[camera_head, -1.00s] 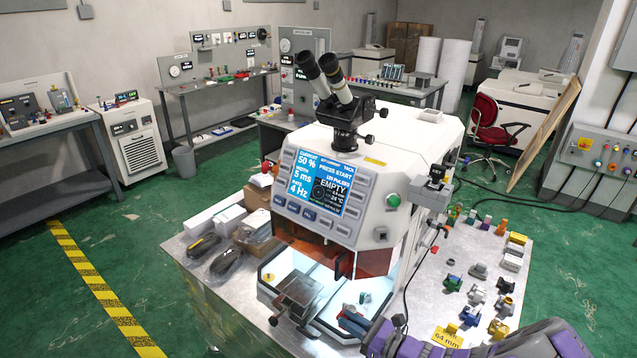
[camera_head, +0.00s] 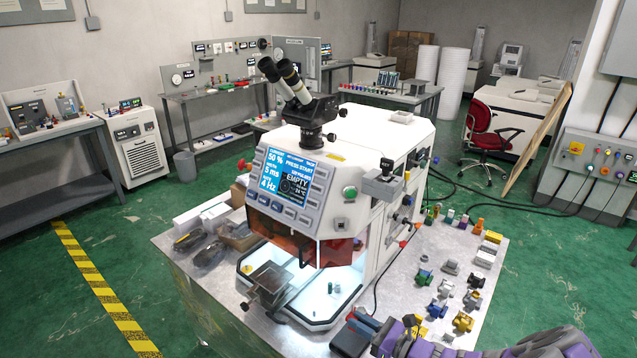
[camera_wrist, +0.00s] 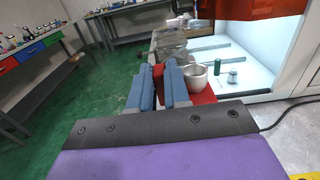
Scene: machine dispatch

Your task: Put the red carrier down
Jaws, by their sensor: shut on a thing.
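The red carrier (camera_wrist: 204,97) shows in the wrist view between and to the right of my gripper's blue-grey fingers. My gripper (camera_wrist: 166,72) is shut on it, and the fingers hide part of it. A small metal cup (camera_wrist: 196,78) appears on or right beside the carrier.
An orange-red shield (camera_head: 335,252) hangs above the chamber. A metal plate (camera_head: 268,282) stands at its front left. Several coloured fittings (camera_head: 442,287) stand on the right of the metal table (camera_head: 400,270). Dark packaged items (camera_head: 200,252) lie on its left.

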